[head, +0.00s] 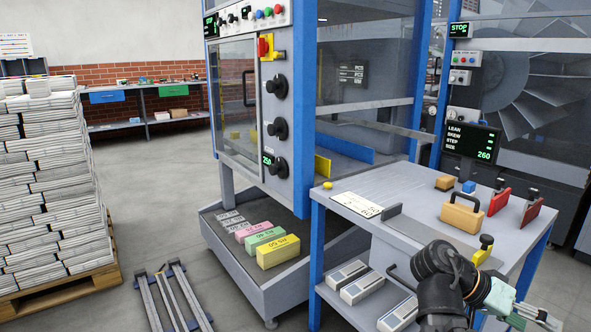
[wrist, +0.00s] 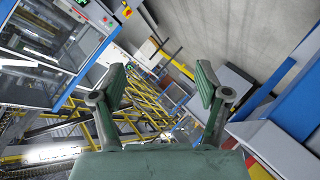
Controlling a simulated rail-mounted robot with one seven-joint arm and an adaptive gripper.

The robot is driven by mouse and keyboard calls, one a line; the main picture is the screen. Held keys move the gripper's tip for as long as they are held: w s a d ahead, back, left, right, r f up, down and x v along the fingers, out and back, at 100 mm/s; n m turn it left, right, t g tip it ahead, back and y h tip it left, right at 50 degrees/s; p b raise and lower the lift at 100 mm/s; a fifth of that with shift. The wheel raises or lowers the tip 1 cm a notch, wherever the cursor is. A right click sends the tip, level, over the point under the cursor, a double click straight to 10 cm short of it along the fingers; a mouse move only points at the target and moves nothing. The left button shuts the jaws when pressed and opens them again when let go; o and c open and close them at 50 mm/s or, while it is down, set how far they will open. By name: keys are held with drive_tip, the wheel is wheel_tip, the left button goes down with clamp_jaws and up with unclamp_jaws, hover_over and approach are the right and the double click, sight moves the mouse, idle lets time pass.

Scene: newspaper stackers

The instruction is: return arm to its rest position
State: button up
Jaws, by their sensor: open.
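My gripper (head: 537,318) shows at the lower right of the head view, at the end of my dark, folded arm. It is in front of the right part of the grey side table (head: 385,192), and its tips are partly cut off by the frame edge. In the wrist view my gripper (wrist: 164,85) has its two green-padded fingers spread wide with nothing between them. Beyond the fingers, the wrist view shows yellow railings and machine frames, tilted and at a distance.
Colored blocks (head: 265,240) lie on the machine's lower tray. Newspaper stacks (head: 50,190) stand on a pallet at left. Metal rails (head: 172,295) lie on the floor.

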drive_tip(key=w+f+n+t+y+p, duration=0.1)
drive_tip(key=w+f+n+p, duration=0.15)
drive_tip(key=f+p, duration=0.25)
drive_tip(key=w+f+n+y+p, duration=0.1)
drive_tip(key=w+f+n+p, duration=0.15)
drive_tip(key=f+p, duration=0.2)
drive_tip(key=s+a+f+n+y+p, duration=0.1)
drive_tip(key=a+f+n+y+p, duration=0.25)
drive_tip(key=a+f+p, duration=0.7)
drive_tip(key=s+a+f+n+g+y+p, duration=0.1)
drive_tip(key=s+a+f+y+p, duration=0.1)
drive_tip(key=s+a+f+p, duration=0.2)
drive_tip(key=s+a+f+n+g+y+p, duration=0.1)
drive_tip(key=s+a+f+y+p, duration=0.1)
drive_tip(key=s+a+f+p, duration=0.2)
drive_tip(key=s+a+f+n+g+y+p, duration=0.1)
drive_tip(key=s+a+f+p, duration=0.3)
drive_tip(key=s+a, duration=0.4)
drive_tip(key=s+y+p, duration=0.1)
drive_tip(key=s, duration=0.5)
drive_tip(key=shift+s+a+n, duration=0.15)
drive_tip(key=shift+a+n, duration=0.05)
drive_tip(key=shift+n, duration=0.15)
